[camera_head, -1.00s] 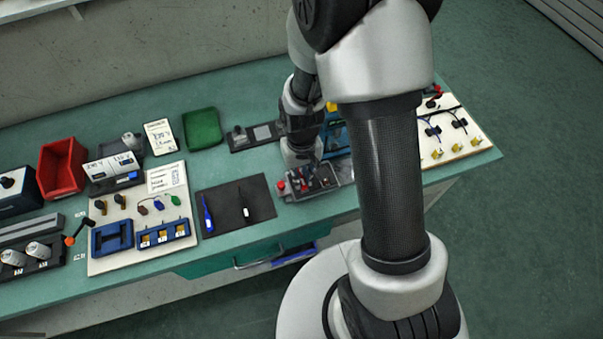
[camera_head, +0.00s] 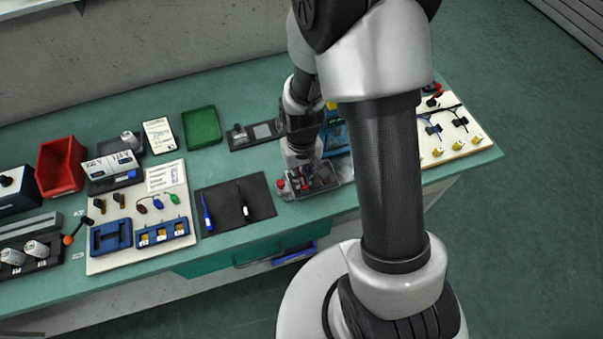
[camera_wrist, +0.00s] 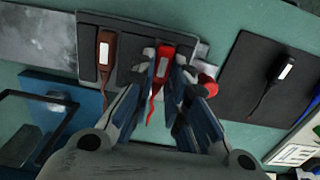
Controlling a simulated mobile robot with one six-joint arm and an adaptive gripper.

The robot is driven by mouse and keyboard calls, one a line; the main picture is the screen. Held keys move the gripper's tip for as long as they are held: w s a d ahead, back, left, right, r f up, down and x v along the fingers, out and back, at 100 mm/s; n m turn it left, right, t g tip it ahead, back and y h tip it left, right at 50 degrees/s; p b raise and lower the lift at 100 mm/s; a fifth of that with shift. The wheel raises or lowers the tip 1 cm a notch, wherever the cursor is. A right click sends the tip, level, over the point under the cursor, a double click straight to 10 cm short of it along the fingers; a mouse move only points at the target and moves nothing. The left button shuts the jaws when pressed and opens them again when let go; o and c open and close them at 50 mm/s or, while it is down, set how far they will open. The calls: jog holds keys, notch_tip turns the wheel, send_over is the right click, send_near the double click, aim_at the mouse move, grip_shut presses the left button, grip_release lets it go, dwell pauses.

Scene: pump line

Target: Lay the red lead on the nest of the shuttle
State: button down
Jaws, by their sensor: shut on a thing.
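In the wrist view the red lead (camera_wrist: 168,51), with a white label and a thin tail, is between the fingertips of my gripper (camera_wrist: 166,62). My gripper is shut on it. It is over a dark grey holder (camera_wrist: 127,50); I cannot tell whether it touches the holder. A brown lead (camera_wrist: 104,50) with a white label lies on the same holder, to the left. In the head view my gripper (camera_head: 301,168) is low over the grey holder (camera_head: 322,180), and my arm hides part of it. I cannot clearly make out which part is the shuttle's nest.
A red knob (camera_wrist: 207,84) stands close to the right finger. A black mat (camera_head: 215,225) with a blue lead (camera_head: 206,214) and a black lead (camera_head: 243,198) lies to the left. A blue fixture (camera_wrist: 60,95) is at left in the wrist view.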

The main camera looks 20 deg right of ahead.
jog(key=shift+f, duration=0.1)
jog(key=c, duration=1.5)
grip_release()
jog(key=shift+o, duration=1.1)
jog(key=shift+r+p, duration=3)
jog(key=shift+r, duration=0.8)
